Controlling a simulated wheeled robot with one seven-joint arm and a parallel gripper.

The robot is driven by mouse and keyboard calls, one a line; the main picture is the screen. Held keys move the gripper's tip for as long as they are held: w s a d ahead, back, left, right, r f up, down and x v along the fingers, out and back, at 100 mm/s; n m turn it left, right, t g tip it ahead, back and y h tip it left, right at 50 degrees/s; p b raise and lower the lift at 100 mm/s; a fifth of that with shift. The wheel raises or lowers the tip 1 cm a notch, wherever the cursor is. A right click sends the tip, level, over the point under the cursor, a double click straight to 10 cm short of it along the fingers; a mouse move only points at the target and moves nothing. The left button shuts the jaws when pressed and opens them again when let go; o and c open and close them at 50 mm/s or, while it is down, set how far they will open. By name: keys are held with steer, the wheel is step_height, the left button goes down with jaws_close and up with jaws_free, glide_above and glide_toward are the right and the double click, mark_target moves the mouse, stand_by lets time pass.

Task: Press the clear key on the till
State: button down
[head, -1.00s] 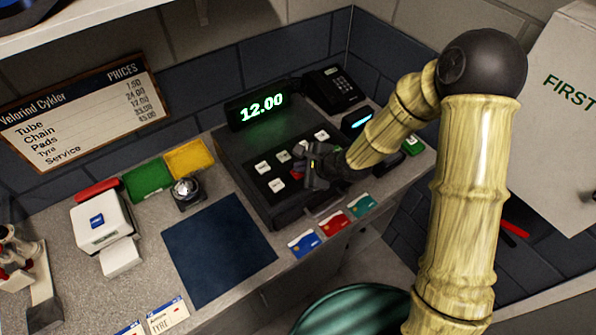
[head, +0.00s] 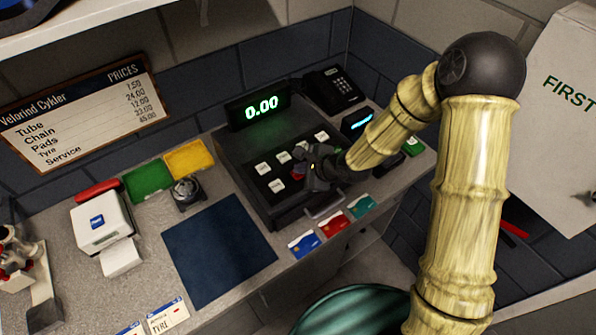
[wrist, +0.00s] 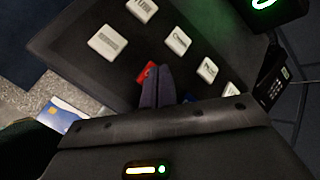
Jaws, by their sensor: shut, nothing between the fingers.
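The till (head: 240,150) is a dark box with several white keys on its sloped top. Its green display (head: 261,107) reads 0.00. My gripper (head: 308,168) is shut and empty, low over the right part of the key panel. In the wrist view my closed fingertips (wrist: 156,82) point at the panel beside a red key (wrist: 145,73), which they partly cover. A bit of blue shows just right of the fingers. I cannot tell whether the fingertips touch the red key. White keys (wrist: 178,42) lie around it, their labels too small to read surely.
A black phone (head: 330,88) and a card reader (head: 358,122) stand behind and right of the till. Several cards (head: 333,223) lie along the counter's front edge. A dark blue mat (head: 220,250), a bell (head: 187,190) and trays (head: 190,158) are to the left.

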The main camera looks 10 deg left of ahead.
steer(key=shift+r+p, duration=0.4)
steer(key=shift+r, duration=0.1)
step_height(320, 180, up, 6)
steer(key=p, duration=0.6)
stand_by(0.9)
